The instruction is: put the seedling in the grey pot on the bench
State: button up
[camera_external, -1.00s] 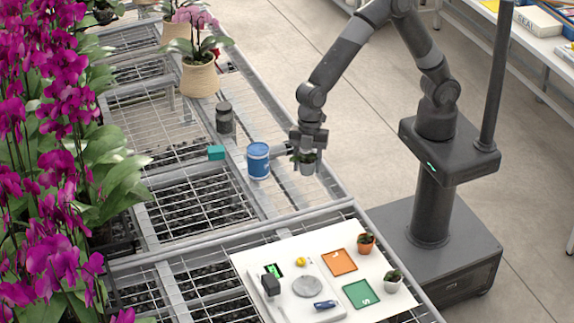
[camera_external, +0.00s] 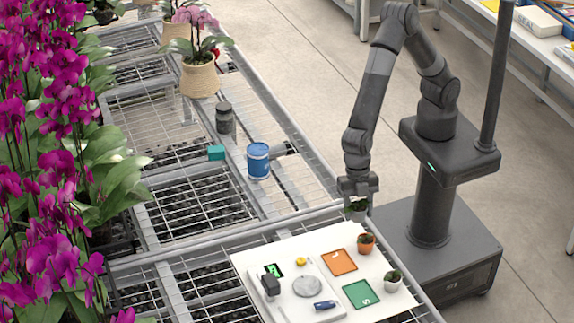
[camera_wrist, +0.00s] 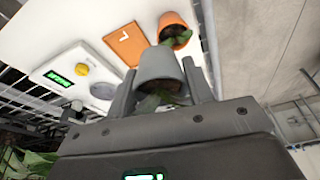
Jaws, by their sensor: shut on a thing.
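My gripper (camera_external: 357,199) is shut on a small grey pot (camera_external: 356,215) with a green seedling, held in the air by the right edge of the bench. In the wrist view the grey pot (camera_wrist: 159,70) sits between the two fingers, with leaves and dark soil showing at its near end. The bench (camera_external: 195,247) has a metal grid top, with a white board (camera_external: 318,246) on its near part. The held pot is beyond the board's far right edge in the external view. The fingers partly hide the pot and seedling.

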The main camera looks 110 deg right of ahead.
send_over(379, 272)
jog(key=d, duration=0.1)
notch_tip(379, 272, down, 7)
jog(key=shift+s+d, duration=0.1)
jog(key=shift+d, duration=0.05)
jog(key=shift+f, duration=2)
jog(key=o, duration=1)
jog(key=shift+f, duration=0.15)
jog(key=v, duration=1.2)
